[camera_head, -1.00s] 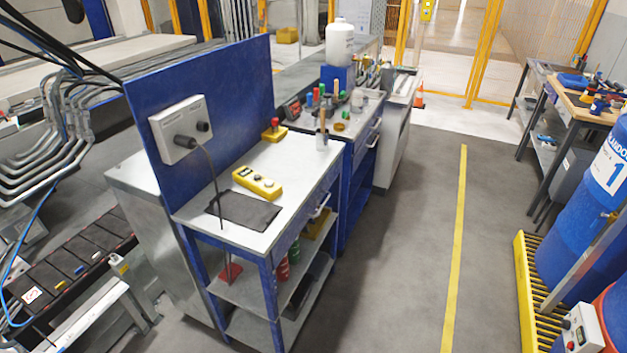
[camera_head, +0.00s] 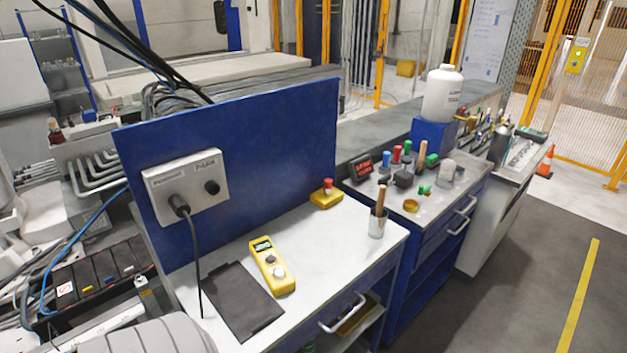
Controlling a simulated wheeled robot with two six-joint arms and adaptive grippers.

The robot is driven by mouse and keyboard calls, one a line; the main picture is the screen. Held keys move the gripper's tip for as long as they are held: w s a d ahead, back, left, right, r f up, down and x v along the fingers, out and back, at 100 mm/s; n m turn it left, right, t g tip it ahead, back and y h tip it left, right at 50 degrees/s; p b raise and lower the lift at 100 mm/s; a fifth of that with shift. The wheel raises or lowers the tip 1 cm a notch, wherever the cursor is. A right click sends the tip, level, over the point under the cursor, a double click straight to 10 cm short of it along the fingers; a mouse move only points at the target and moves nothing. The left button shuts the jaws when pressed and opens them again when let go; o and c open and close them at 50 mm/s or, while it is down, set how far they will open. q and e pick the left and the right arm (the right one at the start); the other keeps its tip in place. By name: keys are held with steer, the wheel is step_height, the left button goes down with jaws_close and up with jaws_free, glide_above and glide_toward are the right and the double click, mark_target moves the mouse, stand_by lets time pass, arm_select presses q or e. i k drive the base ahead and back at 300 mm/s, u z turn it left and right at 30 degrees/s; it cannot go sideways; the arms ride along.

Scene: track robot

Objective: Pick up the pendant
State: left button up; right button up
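A smaller yellow box with a red button (camera_head: 326,195) stands farther back against the blue panel. Neither of my grippers shows in the head view. A grey rounded part at the bottom left edge may be mine.
A socket box (camera_head: 186,187) on the blue panel (camera_head: 255,140) has a black cable hanging to the bench. A cup with a brush (camera_head: 377,222) stands at the bench's right. Grey floor is free at right.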

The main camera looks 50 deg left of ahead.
mark_target(261, 248)
steer(key=i, duration=2.75)
steer(key=u, duration=3.75)
steer(key=i, duration=0.5)
steer(key=z, duration=0.05)
